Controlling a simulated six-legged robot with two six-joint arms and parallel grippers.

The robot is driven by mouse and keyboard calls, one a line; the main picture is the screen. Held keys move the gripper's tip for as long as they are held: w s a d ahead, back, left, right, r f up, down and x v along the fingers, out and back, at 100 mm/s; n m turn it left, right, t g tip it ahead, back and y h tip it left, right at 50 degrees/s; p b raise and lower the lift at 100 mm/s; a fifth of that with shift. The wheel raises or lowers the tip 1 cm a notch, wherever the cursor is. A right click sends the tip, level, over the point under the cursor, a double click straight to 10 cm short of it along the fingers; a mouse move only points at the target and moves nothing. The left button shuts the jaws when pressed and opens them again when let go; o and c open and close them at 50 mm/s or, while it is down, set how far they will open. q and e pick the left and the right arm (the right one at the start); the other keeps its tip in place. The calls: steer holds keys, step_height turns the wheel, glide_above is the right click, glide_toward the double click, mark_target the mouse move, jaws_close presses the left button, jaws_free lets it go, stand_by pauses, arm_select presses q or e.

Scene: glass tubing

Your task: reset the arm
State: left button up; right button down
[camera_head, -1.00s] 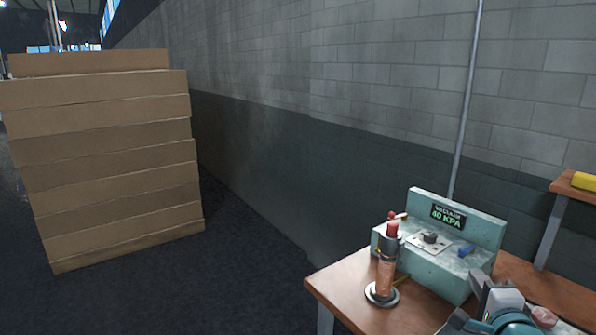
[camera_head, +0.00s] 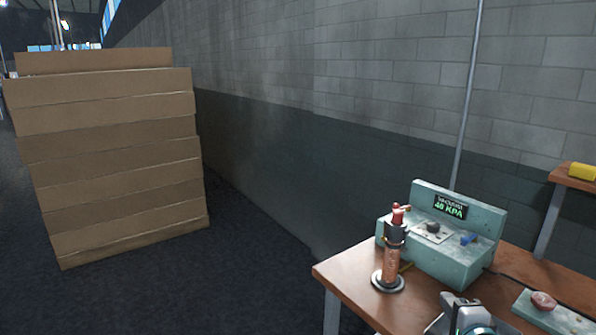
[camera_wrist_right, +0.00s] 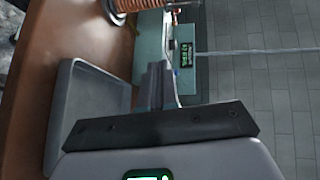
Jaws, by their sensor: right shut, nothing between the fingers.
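My right gripper (camera_head: 462,318) is at the bottom edge of the head view, low over the front of the wooden table (camera_head: 350,285). In the right wrist view its fingers (camera_wrist_right: 156,85) are together with nothing between them. The teal vacuum unit (camera_head: 440,265), its display reading 40 KPA, stands beyond the gripper and apart from it. A copper-coloured upright torch-like tool (camera_head: 392,262) with a red top stands on a round base left of the unit. My left gripper is not in view.
A block with a red knob (camera_head: 543,301) lies on the table at the right. A shallow grey tray (camera_wrist_right: 62,115) shows in the right wrist view. Stacked cardboard boxes (camera_head: 115,160) stand at the left. A second table (camera_head: 575,180) holds a yellow object (camera_head: 583,172).

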steer(key=s+a+f+n+g+y+b, duration=0.1)
steer(key=s+a+f+g, duration=0.2)
steer(key=f, duration=0.6)
steer(key=s+a+f+n+g+y, duration=0.1)
steer(key=s+a+f+n+g, duration=0.1)
steer(key=s+a+f, duration=0.5)
steer(key=a+f+n+g+y+b, duration=0.1)
steer(key=a+f+g, duration=0.15)
steer(key=f, duration=0.85)
steer(key=s+a+f+n+g, duration=0.2)
steer(key=s+f+n, duration=0.1)
steer(key=s, duration=0.4)
steer(key=s+a+f+n+g+y, duration=0.1)
steer(key=s+a+f+n+g, duration=0.2)
steer(key=s+n, duration=0.2)
steer(key=s+a+f+n+g, duration=0.2)
steer(key=s+f+n+g, duration=0.1)
steer(key=s, duration=0.6)
steer(key=shift+a+f+n+y, duration=0.25)
steer(key=shift+f+n+y, duration=0.15)
steer(key=shift+n, duration=0.3)
